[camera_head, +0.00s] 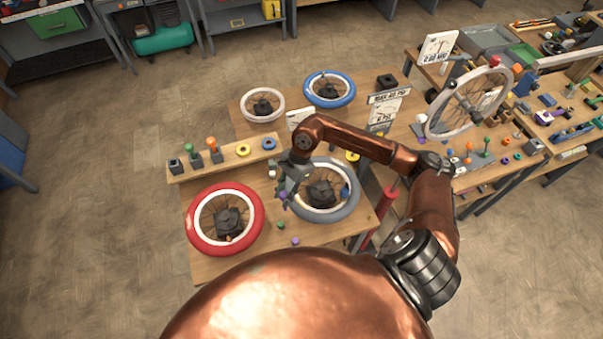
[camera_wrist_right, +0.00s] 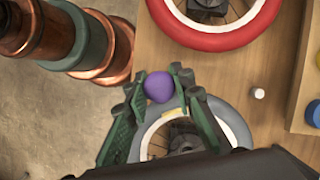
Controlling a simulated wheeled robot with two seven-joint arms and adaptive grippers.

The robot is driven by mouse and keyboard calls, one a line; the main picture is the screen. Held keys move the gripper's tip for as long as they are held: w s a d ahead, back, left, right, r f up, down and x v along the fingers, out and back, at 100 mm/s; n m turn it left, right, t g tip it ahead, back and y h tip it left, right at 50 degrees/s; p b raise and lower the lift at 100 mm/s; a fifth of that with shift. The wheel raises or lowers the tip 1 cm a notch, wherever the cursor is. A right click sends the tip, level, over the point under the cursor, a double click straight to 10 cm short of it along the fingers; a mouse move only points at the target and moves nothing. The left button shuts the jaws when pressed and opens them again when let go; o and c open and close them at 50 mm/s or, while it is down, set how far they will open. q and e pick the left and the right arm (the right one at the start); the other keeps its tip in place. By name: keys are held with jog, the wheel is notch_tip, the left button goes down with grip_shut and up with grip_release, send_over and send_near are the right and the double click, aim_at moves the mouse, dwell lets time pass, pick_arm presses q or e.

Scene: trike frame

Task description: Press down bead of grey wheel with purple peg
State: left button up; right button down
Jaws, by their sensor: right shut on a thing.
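The grey wheel (camera_head: 325,216) lies flat at the front right of the wooden table, with a dark hub block in its middle. Part of its grey tyre also shows in the right wrist view (camera_wrist_right: 232,122). My right gripper (camera_head: 283,190) is at the left edge of this tyre. It is shut on the purple peg (camera_wrist_right: 158,87), whose rounded purple end shows between the green fingers. The rest of the peg is hidden, and I cannot tell whether it touches the tyre. My left gripper is not in view.
A red wheel (camera_head: 194,226) lies left of the grey one. Blue (camera_head: 347,96) and white (camera_head: 247,110) wheels lie behind. A wooden rack (camera_head: 222,161) with coloured pegs stands at the left. Small loose pieces (camera_head: 295,241) lie in front.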

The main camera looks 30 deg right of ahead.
pick_arm(q)
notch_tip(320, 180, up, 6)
jog(key=p, duration=0.5)
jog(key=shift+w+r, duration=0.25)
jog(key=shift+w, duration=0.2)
pick_arm(e)
jog(key=d+r+m+t+h, duration=0.2)
jog(key=d+m+t, duration=0.2)
jog(key=m, duration=0.9)
jog(key=w+d, duration=0.1)
jog(key=d, duration=0.1)
jog(key=shift+d+r+t, duration=0.3)
jog(key=shift+d, duration=0.05)
pick_arm(q)
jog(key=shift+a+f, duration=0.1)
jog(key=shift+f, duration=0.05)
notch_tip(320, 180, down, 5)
jog(key=b, duration=0.5)
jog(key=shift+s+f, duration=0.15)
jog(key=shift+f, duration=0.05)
pick_arm(e)
notch_tip(320, 180, down, 6)
jog(key=shift+r, duration=0.25)
pick_arm(q)
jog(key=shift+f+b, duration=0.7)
jog(key=shift+b, duration=0.15)
pick_arm(e)
jog(key=shift+f, duration=0.7)
